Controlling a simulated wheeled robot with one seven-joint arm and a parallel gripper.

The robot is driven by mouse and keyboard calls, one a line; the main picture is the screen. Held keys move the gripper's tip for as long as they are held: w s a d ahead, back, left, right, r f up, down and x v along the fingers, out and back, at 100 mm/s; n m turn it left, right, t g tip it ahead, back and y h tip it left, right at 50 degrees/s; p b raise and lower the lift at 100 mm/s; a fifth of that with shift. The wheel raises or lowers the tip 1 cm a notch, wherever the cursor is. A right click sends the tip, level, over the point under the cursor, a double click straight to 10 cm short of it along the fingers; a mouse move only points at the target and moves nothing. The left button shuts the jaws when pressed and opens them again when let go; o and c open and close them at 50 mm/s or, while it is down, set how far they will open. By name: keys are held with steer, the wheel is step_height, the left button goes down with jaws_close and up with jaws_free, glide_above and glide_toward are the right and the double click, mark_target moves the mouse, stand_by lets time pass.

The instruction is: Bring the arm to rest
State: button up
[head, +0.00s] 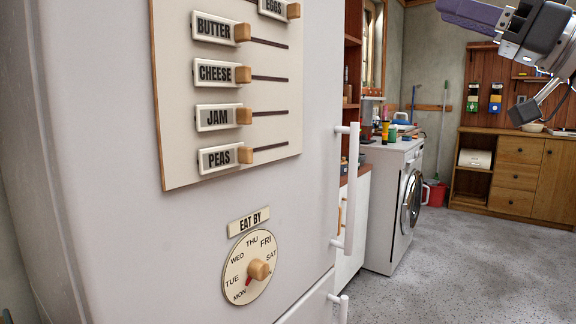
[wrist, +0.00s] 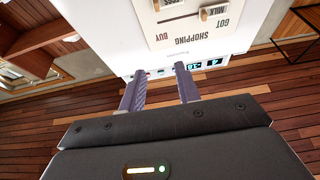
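My gripper (wrist: 160,72) shows in the wrist view with its two purple fingers apart and nothing between them. In the head view it is at the top right corner, partly cut off by the frame, with a purple finger (head: 470,12) pointing left. It is raised in the air to the right of the white fridge (head: 90,150) and touches nothing that I can see. In the wrist view the fridge (wrist: 105,45) and its shopping board (wrist: 190,27) lie beyond the fingertips, with the lettering upside down.
The board (head: 180,140) has wooden slider knobs beside BUTTER, CHEESE, JAM and PEAS. An "eat by" dial (head: 240,265) is below. The fridge handle (head: 348,190) sticks out. A washing machine (head: 395,205) and wooden cabinet (head: 520,170) stand behind. Grey floor (head: 460,265) is clear.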

steer(key=s+a+f+m+h, duration=0.1)
steer(key=s+a+f+h, duration=0.2)
steer(key=f, duration=0.4)
steer(key=s+a+f+m+g+h, duration=0.1)
steer(key=a+f+h, duration=0.25)
steer(key=f, duration=0.35)
steer(key=s+a+f+m+h, duration=0.1)
steer(key=s+a+f+h, duration=0.15)
steer(key=a+f, duration=0.35)
steer(key=s+d+f+m+g+h, duration=0.1)
steer(key=d+f+m+g+h, duration=0.1)
steer(key=f, duration=0.9)
steer(key=s+d+f+m+g+h, duration=0.2)
steer(key=f+m+h, duration=0.1)
steer(key=f, duration=0.8)
steer(key=s+d+f+m+g+h, duration=0.1)
steer(key=f+h, duration=0.3)
steer(key=f, duration=0.8)
steer(key=shift+s+d+m+g, duration=0.2)
steer(key=shift+d+m+g, duration=0.35)
steer(key=shift+m+g, duration=0.3)
